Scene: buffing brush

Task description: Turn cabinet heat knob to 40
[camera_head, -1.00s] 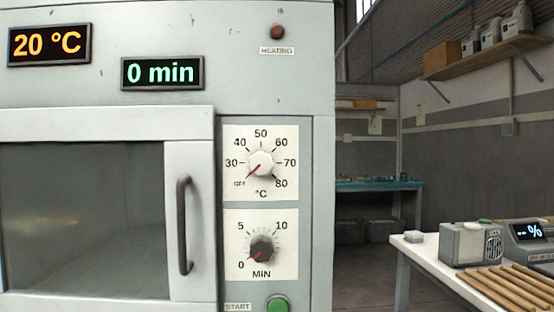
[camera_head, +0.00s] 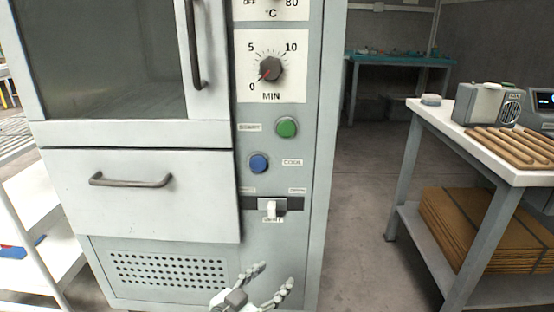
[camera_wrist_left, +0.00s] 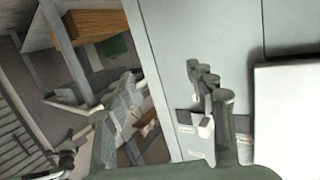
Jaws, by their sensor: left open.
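The cabinet (camera_head: 140,135) fills the left and middle of the head view. Only the lower edge of the heat dial plate (camera_head: 272,13) shows at the top, with "°C" and "80"; the heat knob itself is cut off above the frame. My left gripper (camera_head: 273,277) is at the bottom, open and empty, in front of the lower cabinet and well below the dial. In the left wrist view its two fingers are spread (camera_wrist_left: 165,85), with the cabinet front behind. My right gripper is not in view.
Below the heat dial are the MIN knob (camera_head: 270,68), a green button (camera_head: 287,127), a blue button (camera_head: 258,163) and a white switch (camera_head: 271,208). Door handle (camera_head: 194,45) and drawer handle (camera_head: 130,181) stick out. A white table (camera_head: 440,118) stands right, beyond clear floor.

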